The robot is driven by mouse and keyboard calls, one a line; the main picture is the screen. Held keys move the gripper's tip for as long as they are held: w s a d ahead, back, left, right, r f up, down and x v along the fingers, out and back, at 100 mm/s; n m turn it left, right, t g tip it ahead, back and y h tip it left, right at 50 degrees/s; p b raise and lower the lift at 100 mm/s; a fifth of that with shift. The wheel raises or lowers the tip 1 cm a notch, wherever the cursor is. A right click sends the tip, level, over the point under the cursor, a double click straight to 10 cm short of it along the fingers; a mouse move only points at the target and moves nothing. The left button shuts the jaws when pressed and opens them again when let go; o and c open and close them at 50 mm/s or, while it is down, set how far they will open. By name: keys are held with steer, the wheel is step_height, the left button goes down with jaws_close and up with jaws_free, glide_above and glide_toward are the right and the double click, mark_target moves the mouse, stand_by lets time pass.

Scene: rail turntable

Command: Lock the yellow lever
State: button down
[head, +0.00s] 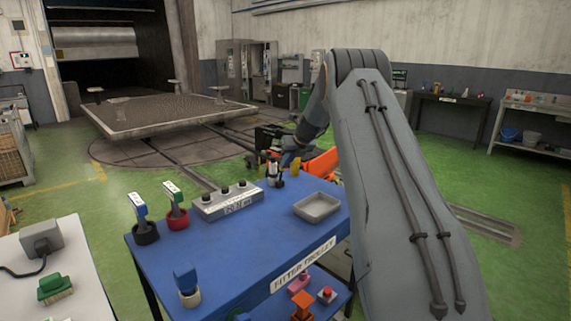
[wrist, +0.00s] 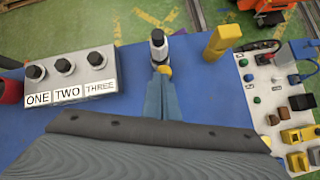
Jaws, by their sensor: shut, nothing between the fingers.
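A yellow block-shaped handle (wrist: 224,40), which looks like the yellow lever, rises at the far edge of the blue trolley top in the wrist view. In the head view a small yellow part (head: 295,166) shows near the end of my arm. My gripper (wrist: 163,82) is shut and empty, its fingers pointing away over the blue top. The fingertips are left of the yellow handle and apart from it. Just beyond them is a white and black object (wrist: 158,45) with a small yellow spot at its near end; I cannot tell whether they touch.
A grey box (head: 227,201) with three black knobs stands left of my gripper. A grey tray (head: 317,207) lies on the trolley (head: 245,250). A white panel (wrist: 262,85) with several small items is at right in the wrist view.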

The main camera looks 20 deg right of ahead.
steer(key=shift+r+p, duration=0.45)
steer(key=shift+r, duration=0.3)
steer(key=w+a+r+p, duration=0.2)
steer(key=w+r+p, duration=0.1)
steer(key=r, duration=0.6)
steer(key=shift+w+p, duration=0.3)
steer(key=shift+p, duration=0.25)
